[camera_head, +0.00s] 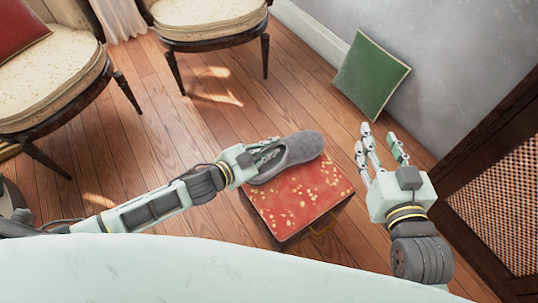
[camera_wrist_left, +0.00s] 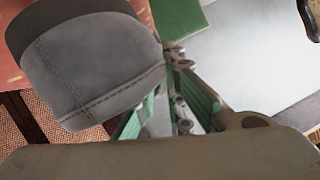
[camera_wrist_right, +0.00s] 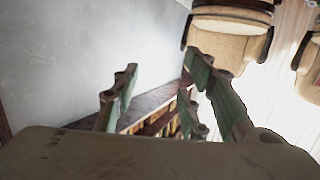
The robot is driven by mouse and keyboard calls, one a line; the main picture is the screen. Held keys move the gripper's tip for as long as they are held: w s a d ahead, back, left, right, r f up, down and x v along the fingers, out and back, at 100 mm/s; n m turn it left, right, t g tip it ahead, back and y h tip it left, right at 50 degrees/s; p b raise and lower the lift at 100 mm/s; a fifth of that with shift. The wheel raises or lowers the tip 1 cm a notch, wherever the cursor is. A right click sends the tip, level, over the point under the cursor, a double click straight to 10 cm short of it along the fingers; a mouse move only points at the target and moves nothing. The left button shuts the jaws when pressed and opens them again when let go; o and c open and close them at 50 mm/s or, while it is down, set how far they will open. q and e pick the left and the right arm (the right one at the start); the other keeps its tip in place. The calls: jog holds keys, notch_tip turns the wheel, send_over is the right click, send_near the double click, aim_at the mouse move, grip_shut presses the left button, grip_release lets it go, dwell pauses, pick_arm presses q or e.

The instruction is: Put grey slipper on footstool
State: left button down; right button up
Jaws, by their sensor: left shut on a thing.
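The grey slipper (camera_head: 298,150) is in the head view, over the far part of the red footstool (camera_head: 300,205) with its gold pattern. My left gripper (camera_head: 268,152) is shut on the slipper's near-left side. I cannot tell whether the sole touches the footstool top. The slipper (camera_wrist_left: 90,62) fills the upper left of the left wrist view, beside the fingers. A strip of the red top shows at that view's left edge. My right gripper (camera_head: 380,145) is open and empty, to the right of the footstool and above the floor.
A green cushion (camera_head: 371,75) leans against the grey wall at the back. Two cream chairs (camera_head: 205,18) (camera_head: 50,75) stand at the back left. A dark lattice panel (camera_head: 505,200) stands on the right. Wooden floor between the chairs and footstool is clear.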

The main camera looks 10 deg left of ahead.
pick_arm(q)
notch_tip(320, 180, down, 3)
jog(key=shift+r+b, duration=0.1)
jog(key=shift+b, duration=0.5)
jog(key=c, duration=1.8)
grip_release()
pick_arm(e)
notch_tip(320, 180, up, 7)
jog(key=a+t+y, duration=0.1)
jog(key=t, duration=0.3)
jog(key=shift+w+r, duration=0.15)
jog(key=shift+w, duration=0.1)
jog(key=shift+a, duration=0.1)
